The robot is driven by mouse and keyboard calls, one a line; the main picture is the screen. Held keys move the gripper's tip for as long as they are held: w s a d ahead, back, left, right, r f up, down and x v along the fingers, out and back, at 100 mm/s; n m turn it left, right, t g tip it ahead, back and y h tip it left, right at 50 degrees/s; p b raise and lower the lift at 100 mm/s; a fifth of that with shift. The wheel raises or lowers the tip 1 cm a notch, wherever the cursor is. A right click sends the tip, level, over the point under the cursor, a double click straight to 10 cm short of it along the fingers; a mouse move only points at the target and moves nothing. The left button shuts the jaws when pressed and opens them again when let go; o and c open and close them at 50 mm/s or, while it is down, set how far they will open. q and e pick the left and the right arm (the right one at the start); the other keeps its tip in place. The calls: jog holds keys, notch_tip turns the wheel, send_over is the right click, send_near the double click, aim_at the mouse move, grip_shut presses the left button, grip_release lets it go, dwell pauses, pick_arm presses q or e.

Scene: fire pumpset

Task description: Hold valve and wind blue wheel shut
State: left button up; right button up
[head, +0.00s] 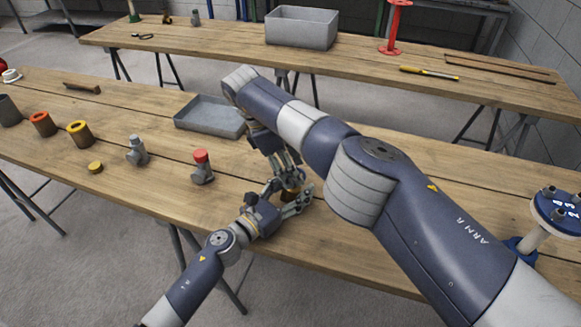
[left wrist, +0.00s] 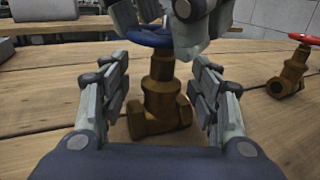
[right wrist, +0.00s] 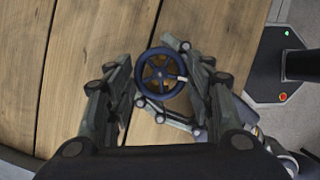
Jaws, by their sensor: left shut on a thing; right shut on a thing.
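The brass valve (left wrist: 160,105) stands upright on the wooden table in the left wrist view, its blue wheel (left wrist: 148,38) on top. My left gripper (left wrist: 160,85) is shut on the valve body, with a finger on each side. My right gripper (right wrist: 155,72) is shut on the blue wheel (right wrist: 163,75), looking down on it from above. The left gripper's fingers show below the wheel in the right wrist view. In the head view, both grippers crowd around the valve (head: 290,193) and mostly hide it; the blue wheel is hidden there.
Another brass valve with a red wheel (left wrist: 290,76) stands to the right in the left wrist view. In the head view, a grey tray (head: 208,128), a red-topped fitting (head: 202,167) and a grey fitting (head: 136,150) stand left of my grippers. A blue-topped stand (head: 553,212) is at the right.

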jog(key=shift+w+d, duration=0.1)
dwell(0.3)
jog(key=o, duration=1.1)
jog(key=shift+c, duration=0.2)
notch_tip(320, 180, up, 10)
